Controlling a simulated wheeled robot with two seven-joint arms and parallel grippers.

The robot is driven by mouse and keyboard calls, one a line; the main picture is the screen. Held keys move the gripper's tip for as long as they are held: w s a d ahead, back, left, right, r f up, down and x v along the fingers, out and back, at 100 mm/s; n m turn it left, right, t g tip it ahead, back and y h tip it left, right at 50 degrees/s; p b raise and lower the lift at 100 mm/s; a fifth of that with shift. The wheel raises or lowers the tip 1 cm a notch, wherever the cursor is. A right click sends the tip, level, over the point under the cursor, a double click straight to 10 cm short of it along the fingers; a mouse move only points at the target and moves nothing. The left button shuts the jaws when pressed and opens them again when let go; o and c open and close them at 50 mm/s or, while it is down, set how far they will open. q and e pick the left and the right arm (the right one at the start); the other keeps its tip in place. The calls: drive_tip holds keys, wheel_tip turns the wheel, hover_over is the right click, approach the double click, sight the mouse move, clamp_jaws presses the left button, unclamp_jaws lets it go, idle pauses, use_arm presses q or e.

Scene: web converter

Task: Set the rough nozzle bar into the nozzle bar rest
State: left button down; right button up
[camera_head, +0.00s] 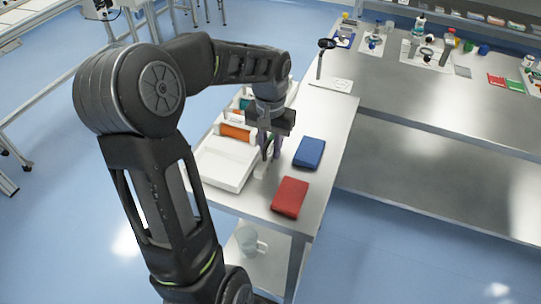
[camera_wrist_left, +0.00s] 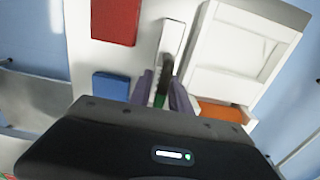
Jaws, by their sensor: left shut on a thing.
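My left gripper (camera_head: 269,152) points down over the near part of the metal table. It is shut on a dark, narrow piece, which I take to be the rough nozzle bar; it also shows between the purple-grey fingers in the left wrist view (camera_wrist_left: 166,72). Most of the bar is hidden by the fingers and the wrist. A long white block (camera_wrist_left: 173,34), seemingly the nozzle bar rest, lies just beyond the fingertips. In the head view the white block (camera_head: 262,170) shows under the gripper. I cannot tell whether bar and block touch. My right gripper is not in view.
A white open tray (camera_head: 222,168) stands left of the gripper, with an orange roll (camera_head: 236,132) behind it. A blue block (camera_head: 309,153) and a red block (camera_head: 290,197) lie to the right. A black stand (camera_head: 321,62) is at the far end. A jug (camera_head: 248,240) sits below.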

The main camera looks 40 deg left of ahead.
sight(270, 138)
use_arm(q)
drive_tip(key=shift+f, duration=1.85)
drive_tip(key=shift+f, duration=0.15)
drive_tip(key=c, duration=1.2)
unclamp_jaws()
wheel_tip(270, 138, up, 12)
drive_tip(key=shift+r, duration=0.2)
drive_tip(key=shift+o, duration=0.4)
drive_tip(key=shift+b, duration=0.3)
